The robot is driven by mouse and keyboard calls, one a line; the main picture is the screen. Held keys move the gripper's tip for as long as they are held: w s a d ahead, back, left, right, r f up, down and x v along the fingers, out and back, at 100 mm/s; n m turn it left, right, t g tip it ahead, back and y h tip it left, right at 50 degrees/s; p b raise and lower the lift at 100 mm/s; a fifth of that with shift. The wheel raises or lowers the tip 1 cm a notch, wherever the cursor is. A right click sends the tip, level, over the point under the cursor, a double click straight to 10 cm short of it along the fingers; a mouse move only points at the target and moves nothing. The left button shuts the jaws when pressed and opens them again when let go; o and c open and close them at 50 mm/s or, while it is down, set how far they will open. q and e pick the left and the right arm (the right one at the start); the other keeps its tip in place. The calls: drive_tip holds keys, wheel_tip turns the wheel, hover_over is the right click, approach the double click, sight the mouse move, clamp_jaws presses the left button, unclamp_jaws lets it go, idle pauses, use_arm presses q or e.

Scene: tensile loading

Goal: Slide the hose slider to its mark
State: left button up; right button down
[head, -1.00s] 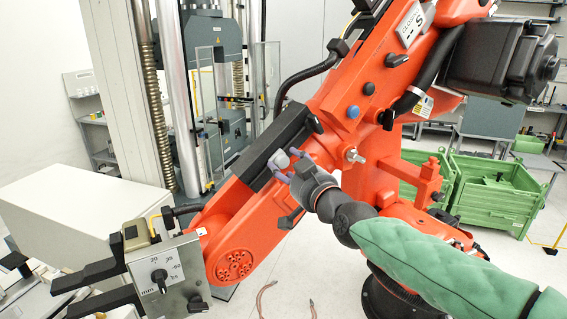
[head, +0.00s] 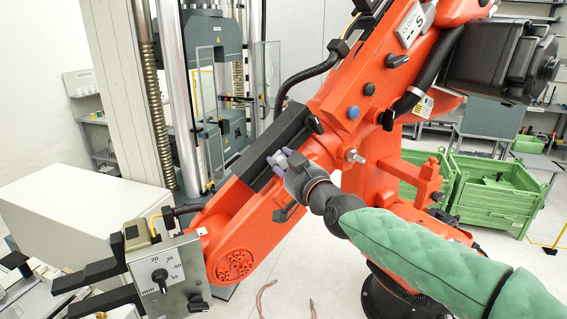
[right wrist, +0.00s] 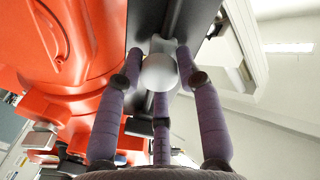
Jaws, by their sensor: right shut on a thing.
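The hose slider has a pale grey rounded knob (right wrist: 160,72) on a black rail along the orange robot arm. In the head view the knob (head: 276,159) is partly covered by my fingers. My right gripper (head: 281,157) is at the rail. In the right wrist view its purple fingers (right wrist: 160,88) surround the knob, and it is shut on it. The black rail (head: 262,155) slopes from upper right to lower left. I cannot make out the mark. My left gripper is not in view.
The big orange robot arm (head: 235,240) fills the middle. At its lower left end sits a grey box with a dial (head: 163,275) and black jaws (head: 88,275). A white cabinet (head: 75,220) stands left. Green crates (head: 495,190) stand at the right, behind.

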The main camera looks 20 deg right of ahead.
drive_tip(key=shift+d+r, duration=0.1)
drive_tip(key=shift+r, duration=0.05)
drive_tip(key=shift+w+d, duration=0.15)
drive_tip(key=shift+d, duration=0.1)
drive_tip(key=c, duration=0.9)
unclamp_jaws()
drive_tip(key=shift+a, duration=0.2)
drive_tip(key=shift+d, duration=0.2)
drive_tip(key=v, duration=1.2)
